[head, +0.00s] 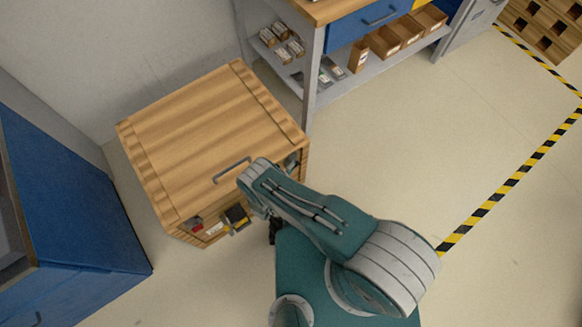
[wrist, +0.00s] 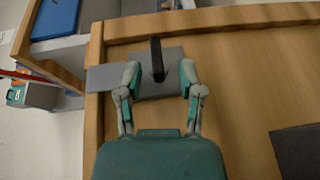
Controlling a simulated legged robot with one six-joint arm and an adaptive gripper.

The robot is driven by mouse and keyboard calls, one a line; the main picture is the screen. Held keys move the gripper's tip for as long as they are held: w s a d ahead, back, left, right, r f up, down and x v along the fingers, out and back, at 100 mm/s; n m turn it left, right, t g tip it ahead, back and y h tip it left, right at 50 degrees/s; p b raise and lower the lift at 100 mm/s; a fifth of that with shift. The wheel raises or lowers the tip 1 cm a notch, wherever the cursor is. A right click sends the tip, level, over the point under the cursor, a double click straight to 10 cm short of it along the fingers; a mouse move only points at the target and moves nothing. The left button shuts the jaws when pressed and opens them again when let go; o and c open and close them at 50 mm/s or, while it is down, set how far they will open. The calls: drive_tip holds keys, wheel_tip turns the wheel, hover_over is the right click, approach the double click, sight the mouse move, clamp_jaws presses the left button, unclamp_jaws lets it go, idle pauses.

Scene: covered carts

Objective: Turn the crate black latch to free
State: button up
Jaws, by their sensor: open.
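The wooden crate (head: 205,125) stands on the floor at the left of the head view, its lid down and a grey handle (head: 232,170) on top. In the wrist view, the black latch (wrist: 157,58) stands roughly upright in the picture against a grey plate (wrist: 105,78) on the crate's wood (wrist: 240,75). My gripper (wrist: 160,75) is open, one fingertip on each side of the latch's lower end. I cannot tell whether either finger touches it. In the head view my arm hides the gripper and the latch.
A blue cabinet (head: 65,190) stands left of the crate. A workbench with shelves (head: 315,60) is behind it. A dark grey plate (wrist: 300,150) shows at the wrist view's lower right. The floor (head: 430,140) to the right is clear up to the striped tape (head: 510,183).

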drive_tip(key=v, duration=1.1)
drive_tip(key=shift+s+a, duration=0.15)
drive_tip(key=shift+a, duration=0.05)
